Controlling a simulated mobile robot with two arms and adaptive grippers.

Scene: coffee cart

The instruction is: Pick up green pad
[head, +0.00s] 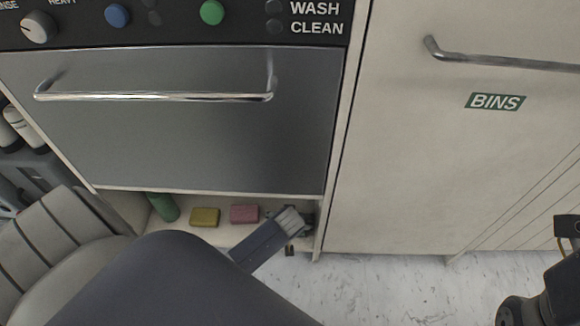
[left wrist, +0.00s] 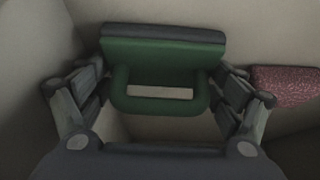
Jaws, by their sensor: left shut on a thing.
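The green pad (left wrist: 163,52) has a dark layer along its top edge and a green loop handle. In the left wrist view it sits between the fingers of my left gripper (left wrist: 160,92), which is shut on the handle. In the head view my left gripper (head: 296,222) reaches into the right end of the low open shelf under the steel-fronted machine. The pad itself is mostly hidden there. Part of my right arm shows at the lower right edge, and whether its gripper is open or shut is unclear.
A pink sponge (head: 244,214), a yellow sponge (head: 205,217) and a green cylinder (head: 163,206) are on the shelf left of my left gripper. The pink sponge also shows in the left wrist view (left wrist: 287,90). The BINS cabinet (head: 420,170) stands right of the shelf.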

